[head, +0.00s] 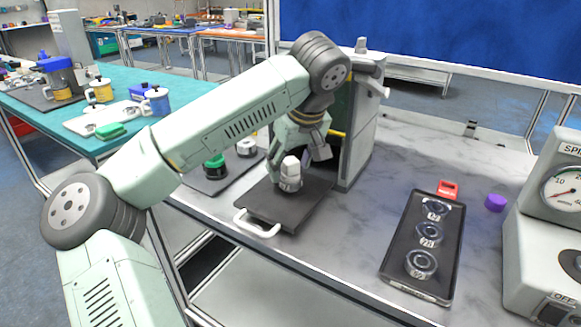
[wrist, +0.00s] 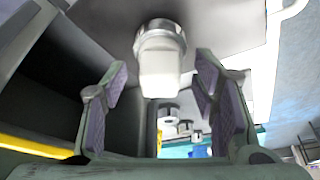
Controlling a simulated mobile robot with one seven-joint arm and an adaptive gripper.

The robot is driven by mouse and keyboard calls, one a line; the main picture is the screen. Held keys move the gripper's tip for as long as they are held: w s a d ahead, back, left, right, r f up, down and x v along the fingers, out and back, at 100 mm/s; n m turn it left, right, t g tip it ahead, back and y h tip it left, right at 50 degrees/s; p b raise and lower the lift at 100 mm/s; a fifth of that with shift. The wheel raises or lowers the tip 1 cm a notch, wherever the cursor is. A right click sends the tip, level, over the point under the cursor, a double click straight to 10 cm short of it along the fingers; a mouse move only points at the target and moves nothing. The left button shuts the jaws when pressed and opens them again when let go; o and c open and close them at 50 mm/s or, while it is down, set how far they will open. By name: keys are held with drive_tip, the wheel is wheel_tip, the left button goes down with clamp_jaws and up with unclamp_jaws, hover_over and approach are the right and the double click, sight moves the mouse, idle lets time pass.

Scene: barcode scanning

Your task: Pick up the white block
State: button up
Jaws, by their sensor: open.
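The white block (head: 291,165) stands upright in a round, silvery holder (head: 289,184) on a dark plate (head: 262,208) with a white handle. In the wrist view the white block (wrist: 160,80) is just ahead, near the middle of the gap between the fingers, with the ringed holder (wrist: 160,38) beyond it. My gripper (head: 298,166) is open around or just before the block, one finger on each side; it also shows in the wrist view (wrist: 160,66). Gaps show between the block and both fingers, so I see no contact.
A grey cabinet (head: 362,140) stands close behind and right of my gripper. A black tray (head: 400,265) with several numbered rings lies to the right, near a red piece (head: 448,189), a purple cylinder (head: 496,202) and a gauge machine (head: 550,235). Bare marble separates plate and tray.

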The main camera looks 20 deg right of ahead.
drive_tip(key=shift+c, duration=0.3)
clamp_jaws()
idle(0.4)
